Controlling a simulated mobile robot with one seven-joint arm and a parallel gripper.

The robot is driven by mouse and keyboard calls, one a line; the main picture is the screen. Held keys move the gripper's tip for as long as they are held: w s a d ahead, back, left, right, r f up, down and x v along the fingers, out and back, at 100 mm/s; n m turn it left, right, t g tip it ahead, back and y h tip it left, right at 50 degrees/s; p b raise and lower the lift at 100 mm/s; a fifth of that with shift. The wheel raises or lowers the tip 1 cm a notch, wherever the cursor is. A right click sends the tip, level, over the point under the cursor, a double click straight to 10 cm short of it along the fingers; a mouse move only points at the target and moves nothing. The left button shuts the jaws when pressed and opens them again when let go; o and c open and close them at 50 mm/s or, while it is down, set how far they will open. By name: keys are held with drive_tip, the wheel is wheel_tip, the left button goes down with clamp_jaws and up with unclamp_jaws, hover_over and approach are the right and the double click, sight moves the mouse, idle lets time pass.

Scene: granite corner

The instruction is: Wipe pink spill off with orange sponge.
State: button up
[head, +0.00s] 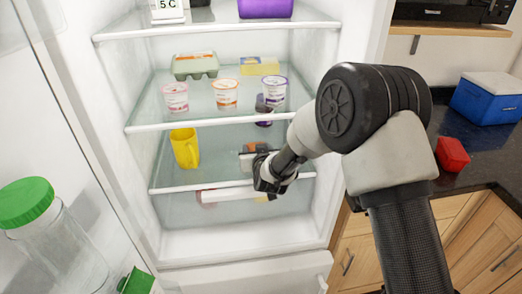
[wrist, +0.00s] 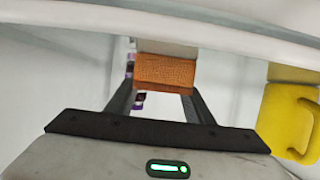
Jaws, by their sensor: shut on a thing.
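My gripper (head: 256,158) is inside the open fridge at the lower glass shelf (head: 215,178), right of the yellow mug. It is shut on the orange sponge (wrist: 165,73), which sits between the two fingers in the wrist view. Only a small part of the sponge (head: 256,147) shows in the head view, behind the gripper. I cannot make out the pink spill in either view; the gripper and arm hide part of the shelf. I cannot tell whether the sponge touches the shelf.
The yellow mug (head: 185,148) stands on the same shelf, also close at the right of the wrist view (wrist: 288,118). Yogurt cups (head: 226,94) and an egg carton (head: 195,65) stand on the shelf above. The open door with a green-lidded jar (head: 50,235) is at left.

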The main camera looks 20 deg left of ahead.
drive_tip(key=shift+s+a+f+b, duration=0.1)
drive_tip(key=shift+s+a+b, duration=0.05)
drive_tip(key=shift+s+a, duration=0.6)
drive_tip(key=shift+s+a+r+b, duration=0.15)
drive_tip(key=shift+s+a, duration=0.25)
drive_tip(key=shift+a, duration=0.6)
drive_tip(key=shift+s+a+f+b, duration=0.2)
drive_tip(key=shift+s+a, duration=0.4)
drive_tip(key=shift+a, duration=0.25)
